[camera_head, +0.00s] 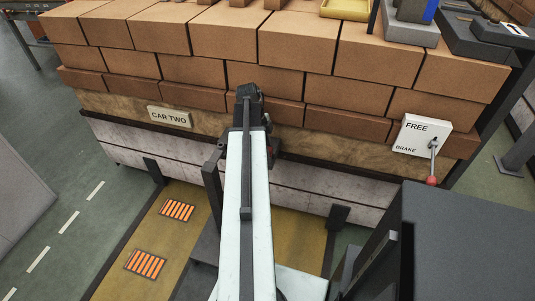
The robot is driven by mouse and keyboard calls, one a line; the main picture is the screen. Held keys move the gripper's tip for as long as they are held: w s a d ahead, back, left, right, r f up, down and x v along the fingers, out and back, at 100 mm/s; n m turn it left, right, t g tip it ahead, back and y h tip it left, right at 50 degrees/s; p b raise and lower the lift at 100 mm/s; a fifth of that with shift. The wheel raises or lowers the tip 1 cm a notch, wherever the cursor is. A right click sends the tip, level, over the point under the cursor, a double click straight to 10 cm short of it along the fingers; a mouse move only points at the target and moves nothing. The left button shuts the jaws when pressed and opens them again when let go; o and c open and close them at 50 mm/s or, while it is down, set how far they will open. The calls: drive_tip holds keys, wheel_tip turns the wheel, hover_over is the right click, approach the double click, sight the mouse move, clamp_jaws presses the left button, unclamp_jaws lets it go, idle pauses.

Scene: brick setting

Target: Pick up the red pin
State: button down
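No red pin shows clearly in the head view. A small dark red patch (275,146) shows just right of my arm; I cannot tell whether it is part of my arm or a separate thing. A red knob (431,181) tips the lever of the white brake box at the right. My gripper (248,92) is the dark end of my pale arm, in front of the brick stack. Its fingers are too small and dark to tell open from shut. My arm hides part of the car's front behind it.
Stacked bricks (212,34) fill a car with a "CAR TWO" plate (170,117). The white box (421,136) reads "FREE" and "BRAKE". A yellow tray (345,9) and grey devices (480,38) stand on top. Green floor (75,255) with white dashes is clear at left.

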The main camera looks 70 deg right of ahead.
wheel_tip(320, 180, up, 10)
drive_tip(key=p, duration=1)
